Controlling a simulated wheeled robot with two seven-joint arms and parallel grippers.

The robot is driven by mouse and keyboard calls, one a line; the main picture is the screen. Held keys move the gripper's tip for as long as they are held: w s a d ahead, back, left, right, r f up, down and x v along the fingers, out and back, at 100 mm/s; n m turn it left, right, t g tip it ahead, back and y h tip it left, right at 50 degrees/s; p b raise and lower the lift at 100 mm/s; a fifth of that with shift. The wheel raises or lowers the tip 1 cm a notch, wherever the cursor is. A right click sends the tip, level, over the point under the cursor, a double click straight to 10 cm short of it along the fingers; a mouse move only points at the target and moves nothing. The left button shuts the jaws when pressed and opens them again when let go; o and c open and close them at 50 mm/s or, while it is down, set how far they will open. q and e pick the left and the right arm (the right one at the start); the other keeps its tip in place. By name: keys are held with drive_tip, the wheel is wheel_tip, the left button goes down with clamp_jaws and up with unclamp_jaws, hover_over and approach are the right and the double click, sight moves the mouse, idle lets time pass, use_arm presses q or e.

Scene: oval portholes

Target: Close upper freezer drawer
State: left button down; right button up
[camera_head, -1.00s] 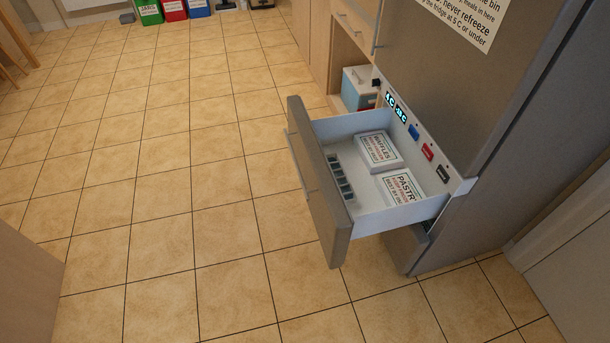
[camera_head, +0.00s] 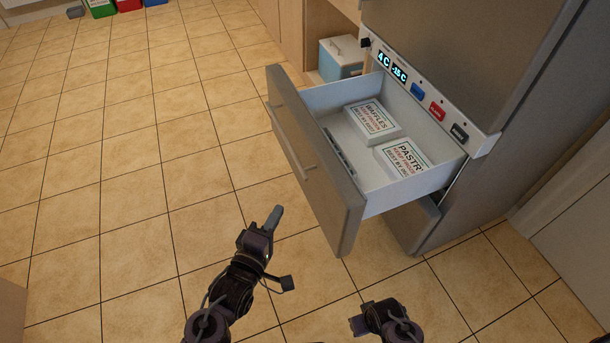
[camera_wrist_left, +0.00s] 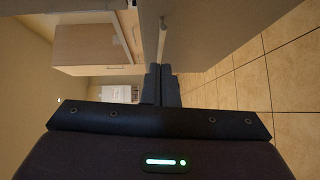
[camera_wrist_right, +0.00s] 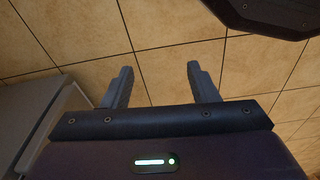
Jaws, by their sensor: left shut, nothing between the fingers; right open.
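The upper freezer drawer (camera_head: 310,165) is pulled far out of the grey fridge-freezer (camera_head: 455,60). Its grey front carries a bar handle (camera_head: 290,145). Inside lie a waffles box (camera_head: 372,118), a pastry box (camera_head: 403,157) and part of a dark tray (camera_head: 340,152). My left gripper (camera_head: 276,216) is shut and empty, in front of the drawer front and apart from it. In the left wrist view its fingers (camera_wrist_left: 161,84) are together, with a grey front and handle beyond. My right gripper (camera_head: 358,324) is low in the head view; its fingers (camera_wrist_right: 160,86) are open and empty over floor.
A lower drawer front (camera_head: 412,222) shows below the open one. A blue and white box (camera_head: 341,58) sits in the cabinet recess beside the fridge. The tiled floor (camera_head: 120,170) to the left is clear.

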use_arm(q)
wheel_tip(320, 180, up, 2)
drive_tip(key=r, duration=0.1)
drive_tip(key=b, duration=0.1)
approach(318, 159)
drive_tip(key=w, duration=0.5)
drive_tip(key=shift+w+d+f+n+t+h, duration=0.15)
drive_tip(key=shift+d+f+n, duration=0.1)
drive_tip(key=shift+d, duration=0.35)
drive_tip(key=shift+s+d+f+n+t+h, duration=0.1)
drive_tip(key=shift+d+f+n+t+h, duration=0.1)
drive_tip(key=shift+d, duration=0.4)
use_arm(e)
drive_tip(key=shift+w+a+r, duration=0.2)
drive_tip(key=shift+w+r, duration=0.05)
drive_tip(key=shift+r, duration=0.4)
drive_tip(key=shift+w+a+r, duration=0.15)
drive_tip(key=shift+w+r, duration=0.05)
drive_tip(key=shift+r, duration=0.5)
drive_tip(key=shift+w+a+r, duration=0.2)
drive_tip(key=shift+w+r, duration=0.05)
drive_tip(key=shift+r, duration=0.4)
